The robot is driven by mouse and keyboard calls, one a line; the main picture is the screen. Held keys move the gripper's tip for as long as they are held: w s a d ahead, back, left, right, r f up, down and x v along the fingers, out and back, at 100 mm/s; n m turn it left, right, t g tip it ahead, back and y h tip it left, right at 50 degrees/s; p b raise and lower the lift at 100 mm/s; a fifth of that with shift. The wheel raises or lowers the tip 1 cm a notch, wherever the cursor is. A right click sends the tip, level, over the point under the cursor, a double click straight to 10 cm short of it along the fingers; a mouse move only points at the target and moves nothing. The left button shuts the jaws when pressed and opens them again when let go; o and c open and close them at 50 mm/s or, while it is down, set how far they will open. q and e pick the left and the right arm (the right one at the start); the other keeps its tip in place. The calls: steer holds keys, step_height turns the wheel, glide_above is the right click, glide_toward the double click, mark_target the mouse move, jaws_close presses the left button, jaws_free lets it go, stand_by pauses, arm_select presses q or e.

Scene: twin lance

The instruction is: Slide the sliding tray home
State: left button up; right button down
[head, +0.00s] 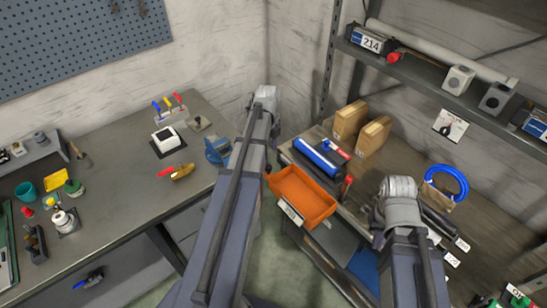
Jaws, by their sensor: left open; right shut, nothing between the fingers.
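The sliding tray appears to be the orange open-topped tray (318,188) at the front left of the wooden-topped shelf unit. It looks empty, has a white label on its near side and reaches out past the unit's edge. My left gripper (275,131) is at the far end of the raised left arm, up and left of the tray and apart from it. It is open, its fingers mostly hidden by the arm. My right gripper (377,238) is low beside the wrist, right of the tray. It is shut and empty; its fingertips are hard to make out.
A blue roll (318,158), a red-capped item and brown boxes (349,121) stand behind the tray. A blue cable coil (446,181) lies at the right. An upper shelf (430,82) overhangs the unit. A cluttered grey workbench (122,200) fills the left.

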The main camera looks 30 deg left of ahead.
mark_target(268, 166)
arm_select(q)
steer(key=shift+s, duration=0.15)
steer(key=shift+f, duration=0.1)
steer(key=shift+f+b, duration=0.65)
steer(key=shift+b, duration=0.1)
step_height(268, 166, down, 6)
steer(key=b, duration=0.6)
steer(key=shift+f, duration=0.15)
steer(key=shift+c, duration=0.3)
jaws_close()
steer(key=shift+a, duration=0.1)
